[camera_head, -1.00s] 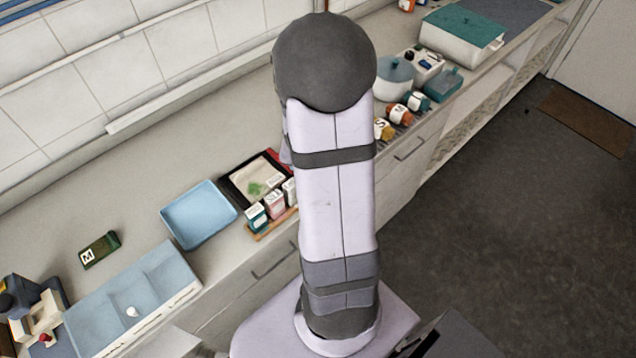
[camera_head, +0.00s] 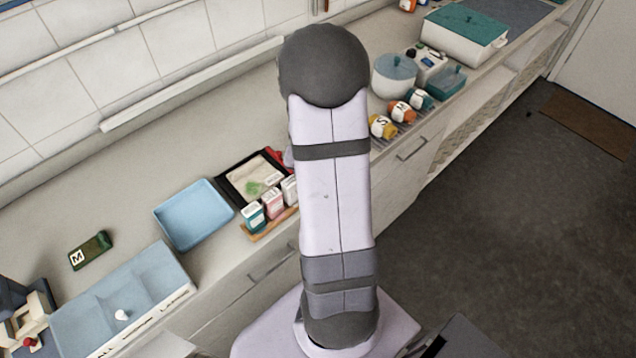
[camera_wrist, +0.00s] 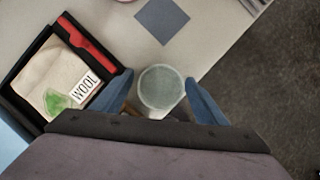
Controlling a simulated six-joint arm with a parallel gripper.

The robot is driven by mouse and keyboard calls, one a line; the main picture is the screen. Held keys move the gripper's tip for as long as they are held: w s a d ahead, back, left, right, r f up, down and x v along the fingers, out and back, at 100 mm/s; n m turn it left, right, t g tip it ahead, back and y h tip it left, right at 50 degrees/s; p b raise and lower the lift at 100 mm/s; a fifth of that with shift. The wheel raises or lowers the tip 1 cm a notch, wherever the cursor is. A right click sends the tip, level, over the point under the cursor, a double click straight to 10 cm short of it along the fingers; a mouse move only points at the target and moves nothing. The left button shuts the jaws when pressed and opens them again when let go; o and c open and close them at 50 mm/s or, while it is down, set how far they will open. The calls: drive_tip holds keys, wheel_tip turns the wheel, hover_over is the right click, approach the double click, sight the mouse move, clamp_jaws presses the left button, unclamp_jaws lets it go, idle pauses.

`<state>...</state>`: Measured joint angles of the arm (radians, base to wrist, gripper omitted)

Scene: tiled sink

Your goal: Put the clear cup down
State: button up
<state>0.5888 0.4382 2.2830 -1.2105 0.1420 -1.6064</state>
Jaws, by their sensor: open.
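In the wrist view the clear cup (camera_wrist: 161,88) appears as a pale, greenish round shape seen from above. My gripper (camera_wrist: 158,82) has its two blue fingers on either side of the cup, with a narrow gap showing on each side. The jaws are open. Below the cup, part of the surface is hidden by my gripper's body. In the head view my arm hides both the gripper and the cup.
A black tray (camera_wrist: 17,88) with a cloth marked WOOL (camera_wrist: 57,80) and a red item (camera_wrist: 86,40) lies left of the cup. A grey-blue square (camera_wrist: 162,20) lies beyond it. The counter edge and dark floor (camera_wrist: 275,70) are to the right.

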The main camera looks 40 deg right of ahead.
drive_tip(key=c, duration=1.2)
drive_tip(key=shift+r, duration=0.1)
wheel_tip(320, 180, up, 10)
drive_tip(key=p, duration=0.9)
